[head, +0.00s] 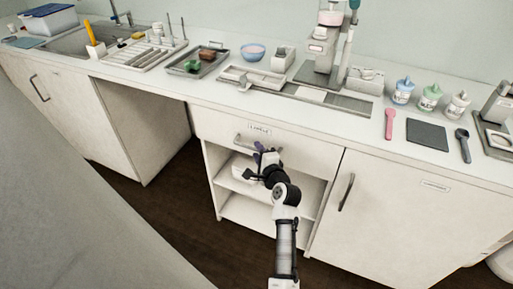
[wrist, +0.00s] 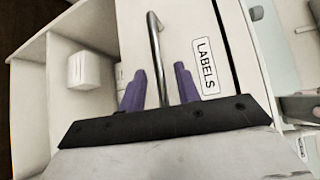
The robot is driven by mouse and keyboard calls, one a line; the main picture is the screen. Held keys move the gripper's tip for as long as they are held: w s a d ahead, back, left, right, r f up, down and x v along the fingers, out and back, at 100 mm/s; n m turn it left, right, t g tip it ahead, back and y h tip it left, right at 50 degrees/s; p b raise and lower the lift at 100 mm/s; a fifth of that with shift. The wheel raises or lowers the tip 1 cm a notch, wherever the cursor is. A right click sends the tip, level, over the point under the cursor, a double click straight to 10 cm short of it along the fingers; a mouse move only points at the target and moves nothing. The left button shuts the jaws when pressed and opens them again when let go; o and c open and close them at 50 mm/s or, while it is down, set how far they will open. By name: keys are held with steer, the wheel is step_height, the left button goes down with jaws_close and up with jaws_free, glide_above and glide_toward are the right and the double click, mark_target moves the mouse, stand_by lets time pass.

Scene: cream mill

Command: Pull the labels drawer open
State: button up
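The labels drawer (head: 305,150) is a white front just under the countertop, and it looks shut. Its LABELS tag (wrist: 206,66) shows beside the handle in the wrist view. The handle is a grey metal bar (wrist: 155,50), partly hidden by my arm in the head view. My gripper (wrist: 158,85) is open, with purple fingers on either side of the bar and a visible gap to each. In the head view my gripper (head: 262,150) is in front of the drawer at handle height.
Open shelves (head: 240,205) lie below the drawer, with a white box (wrist: 90,70) on one. A cupboard door with a dark handle (head: 347,192) is to the right. An open knee space (head: 165,135) is to the left. The countertop (head: 215,100) above holds bottles, trays and a machine.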

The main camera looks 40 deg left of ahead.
steer(key=shift+x, duration=1.05)
jaws_close()
